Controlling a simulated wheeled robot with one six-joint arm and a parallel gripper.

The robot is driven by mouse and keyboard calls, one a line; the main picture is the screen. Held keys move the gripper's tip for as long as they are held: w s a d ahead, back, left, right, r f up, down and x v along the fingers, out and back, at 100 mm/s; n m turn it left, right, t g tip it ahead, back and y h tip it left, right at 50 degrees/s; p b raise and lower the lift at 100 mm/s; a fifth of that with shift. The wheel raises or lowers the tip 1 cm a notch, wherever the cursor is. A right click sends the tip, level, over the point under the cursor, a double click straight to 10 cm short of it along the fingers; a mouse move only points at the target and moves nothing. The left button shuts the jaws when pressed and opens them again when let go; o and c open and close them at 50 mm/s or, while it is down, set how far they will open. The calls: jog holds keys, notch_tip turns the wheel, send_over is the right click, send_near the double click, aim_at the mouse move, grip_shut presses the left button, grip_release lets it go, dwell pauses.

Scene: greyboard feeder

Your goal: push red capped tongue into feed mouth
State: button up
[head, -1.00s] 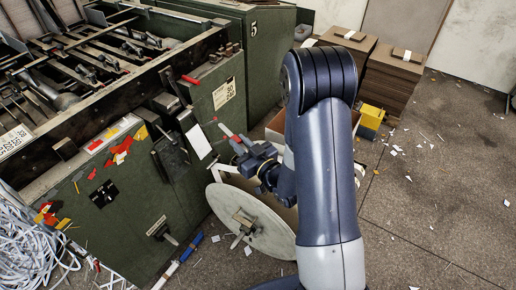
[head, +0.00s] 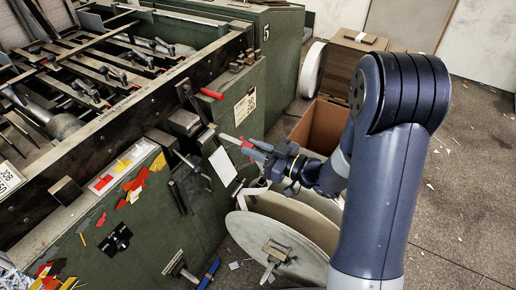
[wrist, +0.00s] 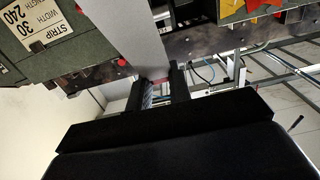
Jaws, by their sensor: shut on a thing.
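The tongue is a pale grey strip (head: 231,139) with a red cap (head: 247,149) at its gripper end. My gripper (head: 258,153) is shut on the capped end, and the strip points left toward the green machine's side. The tip appears close to the dark metal blocks (head: 185,122) above a hanging white card (head: 222,166). I cannot clearly make out the feed mouth or tell whether the tip touches anything.
The green machine (head: 190,225) fills the left, with a red handle (head: 211,94) and a strip-size label (head: 245,106). A large pale reel (head: 285,238) stands below my gripper. An open cardboard box (head: 321,125) is behind. The floor at right is mostly clear.

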send_near(209, 138)
jog(key=shift+a+r, duration=0.85)
jog(key=shift+r, duration=0.35)
jog(key=shift+w+b+x, duration=0.15)
jog(key=shift+b+x, duration=0.1)
jog(key=shift+x, duration=1.4)
jog(key=shift+w+b+x, duration=0.15)
jog(key=shift+b+x, duration=0.05)
jog(key=shift+x, duration=1.5)
jog(key=shift+x, duration=0.9)
jog(key=shift+f, duration=0.15)
jog(key=o, duration=1)
jog(key=shift+c, duration=0.2)
jog(key=shift+d, duration=0.1)
